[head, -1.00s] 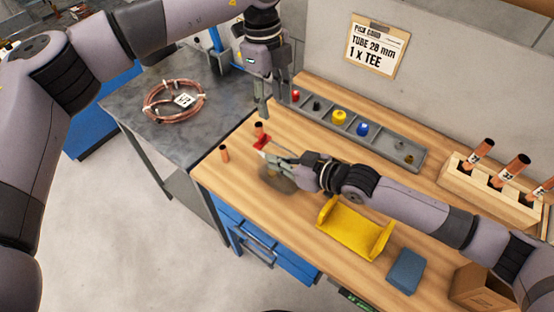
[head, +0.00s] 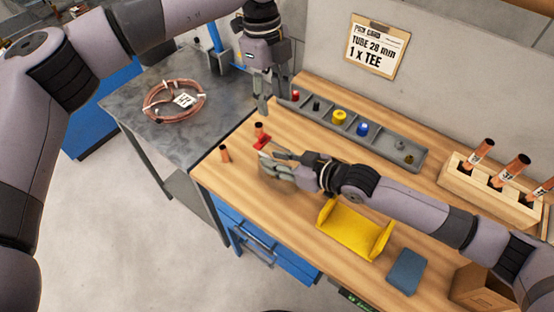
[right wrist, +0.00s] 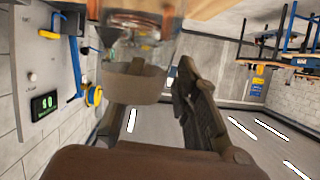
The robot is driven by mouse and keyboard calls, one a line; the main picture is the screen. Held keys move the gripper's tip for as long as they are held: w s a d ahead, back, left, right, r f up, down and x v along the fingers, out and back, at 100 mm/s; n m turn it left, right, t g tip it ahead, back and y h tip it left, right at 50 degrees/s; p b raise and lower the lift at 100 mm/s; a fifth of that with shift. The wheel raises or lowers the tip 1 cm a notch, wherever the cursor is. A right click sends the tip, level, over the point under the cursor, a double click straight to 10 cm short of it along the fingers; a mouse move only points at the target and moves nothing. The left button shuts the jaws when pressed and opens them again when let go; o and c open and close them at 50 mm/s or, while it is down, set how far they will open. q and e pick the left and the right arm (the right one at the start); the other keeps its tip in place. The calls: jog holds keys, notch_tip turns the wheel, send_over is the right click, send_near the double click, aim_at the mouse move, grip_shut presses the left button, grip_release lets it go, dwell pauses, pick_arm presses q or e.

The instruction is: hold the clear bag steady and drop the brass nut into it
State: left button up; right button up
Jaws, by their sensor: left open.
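My left gripper (head: 268,103) hangs open above the left end of the workbench, near the parts tray. My right gripper (head: 268,163) is low over the bench, right beside a small red item. A pale grey, blurred shape (head: 279,170) is at its fingers; I cannot tell whether it is a finger or the clear bag. In the right wrist view, a see-through, glossy thing (right wrist: 140,22), perhaps the clear bag, shows beyond one dark finger (right wrist: 200,108). Whether the right jaws grip it is unclear. A small brass-coloured piece (head: 409,159), possibly the nut, lies at the tray's right end.
The grey parts tray (head: 385,143) runs along the wall. A yellow cradle (head: 350,230), blue block (head: 406,271) and wooden tube rack (head: 485,195) stand to the right.

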jog(key=v, duration=1.2)
